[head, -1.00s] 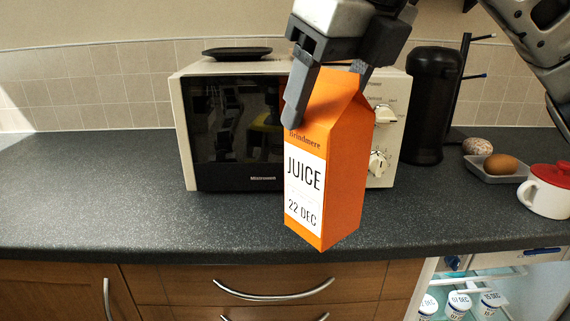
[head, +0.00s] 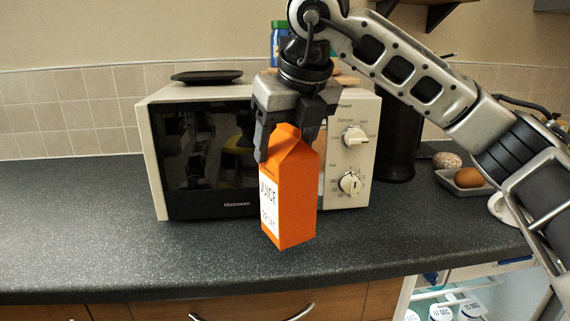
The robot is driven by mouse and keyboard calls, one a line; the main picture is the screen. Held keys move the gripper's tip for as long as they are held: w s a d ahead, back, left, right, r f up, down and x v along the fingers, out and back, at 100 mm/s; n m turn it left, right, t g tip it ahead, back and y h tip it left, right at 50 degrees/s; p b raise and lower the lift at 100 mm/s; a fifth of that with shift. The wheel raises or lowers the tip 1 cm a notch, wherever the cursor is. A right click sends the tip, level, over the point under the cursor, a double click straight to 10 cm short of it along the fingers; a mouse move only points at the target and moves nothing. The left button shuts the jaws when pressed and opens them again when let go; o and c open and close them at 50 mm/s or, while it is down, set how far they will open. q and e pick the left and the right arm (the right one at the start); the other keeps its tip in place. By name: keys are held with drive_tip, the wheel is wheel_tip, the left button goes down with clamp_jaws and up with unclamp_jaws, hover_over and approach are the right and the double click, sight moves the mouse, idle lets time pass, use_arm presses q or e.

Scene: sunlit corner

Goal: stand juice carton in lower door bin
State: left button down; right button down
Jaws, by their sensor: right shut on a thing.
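The orange juice carton (head: 296,203) has a white label and hangs upright in front of the microwave, above the dark counter. My right gripper (head: 284,146) is shut on the carton's top, with one finger on each side. An open fridge (head: 508,291) shows at the bottom right, below counter level, with several white-lidded tubs inside. The lower door bin cannot be made out. My left gripper is not in view.
A microwave (head: 200,150) with a black plate (head: 206,76) on top stands behind the carton. A tray (head: 462,188) with eggs and a partly hidden mug (head: 505,208) are at the right. The counter's left side (head: 70,220) is clear.

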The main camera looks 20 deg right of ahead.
drive_tip(key=shift+w+d+f, duration=0.15)
drive_tip(key=shift+w+f, duration=0.55)
drive_tip(key=shift+f, duration=1.7)
drive_tip(key=c, duration=0.7)
unclamp_jaws()
drive_tip(key=shift+f, duration=0.15)
drive_tip(key=shift+c, duration=0.2)
drive_tip(key=o, duration=0.4)
